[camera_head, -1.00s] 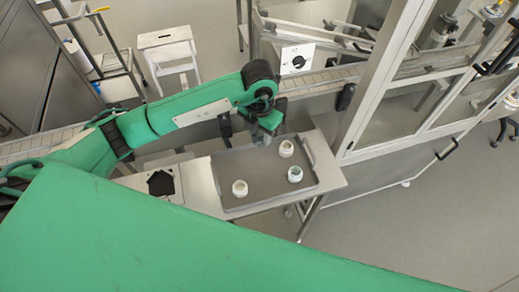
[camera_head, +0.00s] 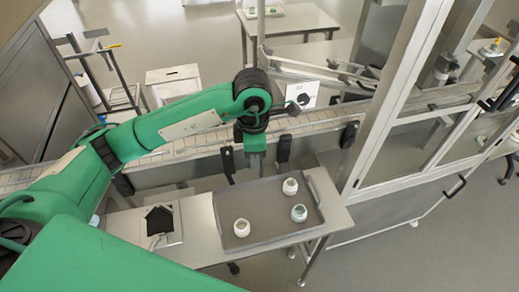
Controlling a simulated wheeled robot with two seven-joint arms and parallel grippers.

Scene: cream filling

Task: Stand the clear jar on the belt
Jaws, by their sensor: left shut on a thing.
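My left gripper (camera_head: 256,160) comes in from the left and points down above the back edge of the grey tray (camera_head: 262,240), in front of the belt (camera_head: 195,148). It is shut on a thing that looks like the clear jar. The held thing is small and mostly hidden by the gripper. Three other small pale jars stand upright on the tray: a front-left jar (camera_head: 241,228), a greenish right-hand jar (camera_head: 299,213) and a back jar (camera_head: 290,186). My right gripper is not in view.
The tray lies on a metal table (camera_head: 200,240), with a black pad (camera_head: 159,219) to its left. A glazed machine cabinet (camera_head: 425,145) stands at the right end of the belt. A white card with a black mark (camera_head: 302,95) stands behind the belt. The belt left of my gripper looks clear.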

